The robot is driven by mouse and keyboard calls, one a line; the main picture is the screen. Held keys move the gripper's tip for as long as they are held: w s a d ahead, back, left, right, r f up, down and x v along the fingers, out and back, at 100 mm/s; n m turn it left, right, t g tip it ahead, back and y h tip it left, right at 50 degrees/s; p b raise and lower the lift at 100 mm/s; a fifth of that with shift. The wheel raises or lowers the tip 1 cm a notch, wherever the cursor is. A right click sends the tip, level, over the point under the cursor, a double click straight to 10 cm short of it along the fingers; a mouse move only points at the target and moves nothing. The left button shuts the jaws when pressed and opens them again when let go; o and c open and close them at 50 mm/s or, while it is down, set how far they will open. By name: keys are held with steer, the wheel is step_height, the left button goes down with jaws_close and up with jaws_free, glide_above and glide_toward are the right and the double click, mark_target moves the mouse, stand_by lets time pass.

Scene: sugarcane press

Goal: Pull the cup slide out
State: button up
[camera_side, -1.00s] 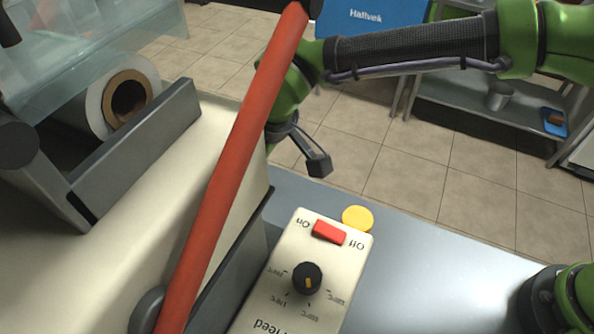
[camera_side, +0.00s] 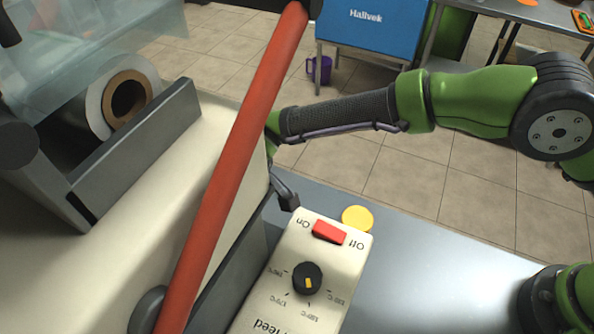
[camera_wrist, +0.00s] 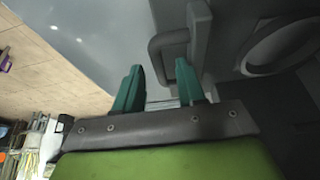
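In the wrist view, a dark grey loop handle (camera_wrist: 156,46) stands out from a grey upright plate (camera_wrist: 199,38), which looks like the cup slide. A round ring opening (camera_wrist: 285,46) lies right of the plate. My gripper (camera_wrist: 160,76) is open, with its two teal fingers apart. The handle lies just beyond the gap between the fingertips; I cannot tell whether it is between them.
A red lever (camera_side: 235,165) slants across the side view. A control box (camera_side: 285,262) with a red switch and black knob sits beside the machine, near a yellow disc (camera_side: 357,218). The grey table (camera_side: 430,275) is clear to the right.

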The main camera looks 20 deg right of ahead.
jaws_close()
steer(key=w+d, duration=1.2)
steer(key=shift+w+d, duration=0.3)
steer(key=shift+d, duration=0.1)
jaws_free()
steer(key=v, duration=1.7)
